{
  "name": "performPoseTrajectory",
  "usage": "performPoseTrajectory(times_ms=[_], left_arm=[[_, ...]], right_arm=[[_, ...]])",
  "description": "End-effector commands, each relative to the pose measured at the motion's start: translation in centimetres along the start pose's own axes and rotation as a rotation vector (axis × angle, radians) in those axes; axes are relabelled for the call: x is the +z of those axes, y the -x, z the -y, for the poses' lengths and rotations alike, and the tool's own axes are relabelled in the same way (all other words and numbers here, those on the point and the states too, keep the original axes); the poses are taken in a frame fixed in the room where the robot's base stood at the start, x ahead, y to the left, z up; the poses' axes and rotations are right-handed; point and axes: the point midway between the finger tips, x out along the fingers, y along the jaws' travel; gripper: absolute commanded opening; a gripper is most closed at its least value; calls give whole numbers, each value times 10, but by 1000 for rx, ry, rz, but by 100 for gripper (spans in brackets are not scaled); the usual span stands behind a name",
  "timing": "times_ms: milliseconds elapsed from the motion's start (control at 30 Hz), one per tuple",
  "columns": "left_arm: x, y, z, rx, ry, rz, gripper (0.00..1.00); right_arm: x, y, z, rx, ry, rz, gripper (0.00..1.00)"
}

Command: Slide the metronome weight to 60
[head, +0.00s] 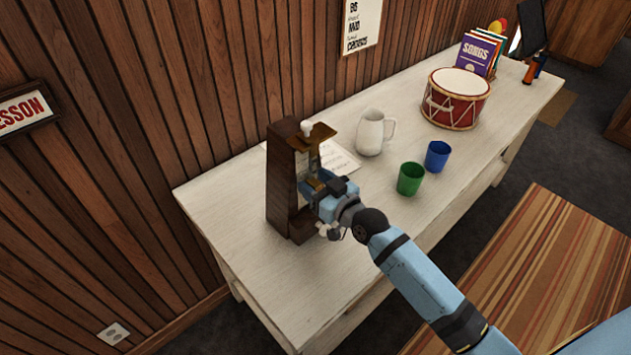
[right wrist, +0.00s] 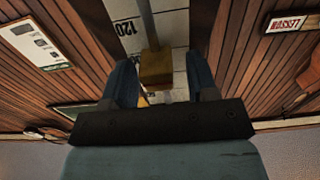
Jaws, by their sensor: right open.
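The metronome (head: 281,190) is a tall dark wooden case standing upright near the left end of the white table. My right gripper (head: 318,186) is at its front, fingers toward the scale. In the right wrist view, the brass weight (right wrist: 155,70) sits on the metal rod (right wrist: 147,22) between the two blue fingers of my right gripper (right wrist: 158,75). The fingers are open, with a clear gap on the right finger's side; the weight is close to the left finger. The number 120 shows on the pale scale (right wrist: 125,30); 60 cannot be made out. My left gripper is not in view.
On the white table (head: 240,220) a white pitcher (head: 370,134), a green cup (head: 410,179) and a blue cup (head: 437,156) stand right of the metronome. A paper (head: 338,158) lies behind my gripper. A red drum (head: 456,98) stands farther off. The table's left end is clear.

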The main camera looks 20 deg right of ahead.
Motion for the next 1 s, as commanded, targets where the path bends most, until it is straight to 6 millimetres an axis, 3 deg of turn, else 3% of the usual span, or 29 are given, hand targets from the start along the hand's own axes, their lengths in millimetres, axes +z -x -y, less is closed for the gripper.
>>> performPoseTrajectory(times_ms=[200, 433, 467, 667, 1000], left_arm=[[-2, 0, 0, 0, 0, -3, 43], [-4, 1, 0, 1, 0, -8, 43], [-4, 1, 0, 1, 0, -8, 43], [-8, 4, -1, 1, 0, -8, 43], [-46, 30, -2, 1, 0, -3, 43]], right_arm=[[0, 0, 0, 0, 0, 0, 53], [0, 0, 0, 0, 1, 0, 3], [0, 0, 0, 0, 1, 0, 0], [-5, 0, 0, 0, 1, 0, 0], [-57, 0, 0, 0, 2, -2, 0]])
